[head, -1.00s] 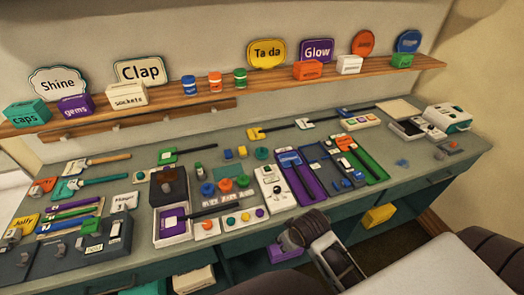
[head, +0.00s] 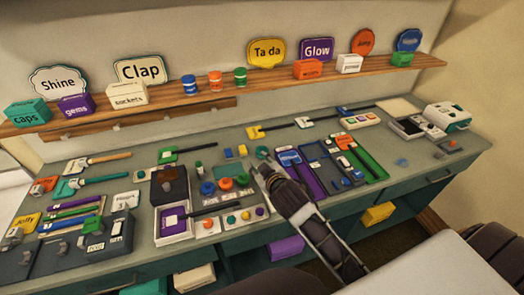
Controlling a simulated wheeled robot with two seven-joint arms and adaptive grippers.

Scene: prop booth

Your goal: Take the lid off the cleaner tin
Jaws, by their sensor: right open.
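No label reading "cleaner" is legible, so I cannot tell which item is the cleaner tin. On the counter sit round lid-like pieces: blue (head: 207,189), orange (head: 225,184), green (head: 243,181) and a separate green one (head: 262,153). My right gripper (head: 262,168) is open and appears empty over the middle of the counter, near the green pieces. It hides the white dial box. My left gripper is out of view.
Purple (head: 310,182) and green (head: 370,163) trays lie right of my right gripper. A dark box (head: 169,187) and a white-and-purple tray (head: 173,224) stand left. The wooden shelf (head: 290,79) carries boxes and signs. The right counter (head: 430,160) has free room.

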